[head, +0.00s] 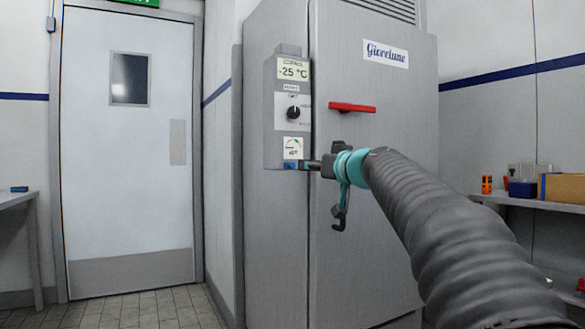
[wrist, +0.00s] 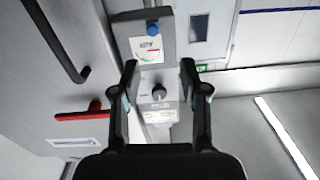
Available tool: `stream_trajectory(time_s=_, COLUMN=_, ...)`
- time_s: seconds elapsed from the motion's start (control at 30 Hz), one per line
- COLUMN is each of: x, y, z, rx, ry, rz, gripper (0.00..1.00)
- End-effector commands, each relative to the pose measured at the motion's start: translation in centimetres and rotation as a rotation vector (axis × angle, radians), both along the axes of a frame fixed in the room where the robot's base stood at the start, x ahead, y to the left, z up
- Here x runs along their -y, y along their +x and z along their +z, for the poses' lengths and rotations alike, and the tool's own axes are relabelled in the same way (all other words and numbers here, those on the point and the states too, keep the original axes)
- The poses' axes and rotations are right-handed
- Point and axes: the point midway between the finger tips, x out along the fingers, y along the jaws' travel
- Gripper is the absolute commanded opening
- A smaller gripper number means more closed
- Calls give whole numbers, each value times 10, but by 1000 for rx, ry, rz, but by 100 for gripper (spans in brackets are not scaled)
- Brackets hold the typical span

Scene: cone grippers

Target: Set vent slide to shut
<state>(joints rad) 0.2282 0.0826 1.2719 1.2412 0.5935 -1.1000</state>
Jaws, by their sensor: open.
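A grey control box (head: 268,130) is mounted on the front of the tall grey cabinet. Near its bottom is a white dial label (head: 292,147) with a coloured arc, and a small blue knob (head: 290,165) below it, which looks like the vent slide. In the wrist view the box appears upside down, with the blue knob (wrist: 153,28) at the top, above the label (wrist: 146,48). My gripper (head: 309,164) is at the box's lower right, close to the blue knob. In the wrist view my gripper (wrist: 158,66) is open and empty, the knob beyond its fingertips. I cannot tell whether they touch the box.
A black rotary knob (head: 293,112) and a -25 °C display (head: 293,69) sit higher on the box. A red handle (head: 352,107) sticks out of the cabinet door (head: 370,70) to the right. A shelf (head: 540,204) with boxes is at far right. The floor (head: 150,308) at left is clear.

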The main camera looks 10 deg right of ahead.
Motion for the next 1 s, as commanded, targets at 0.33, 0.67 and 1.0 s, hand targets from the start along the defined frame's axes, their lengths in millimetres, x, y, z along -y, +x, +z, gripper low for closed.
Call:
stream_trajectory(time_s=0.33, x=5, y=17, z=-1, rx=24, ry=-77, rz=-18, gripper=44)
stream_trajectory(time_s=0.67, x=-15, y=74, z=2, rx=22, ry=-75, rz=-15, gripper=44)
stream_trajectory(time_s=1.0, x=-32, y=120, z=1, rx=24, ry=-75, rz=-14, gripper=44)
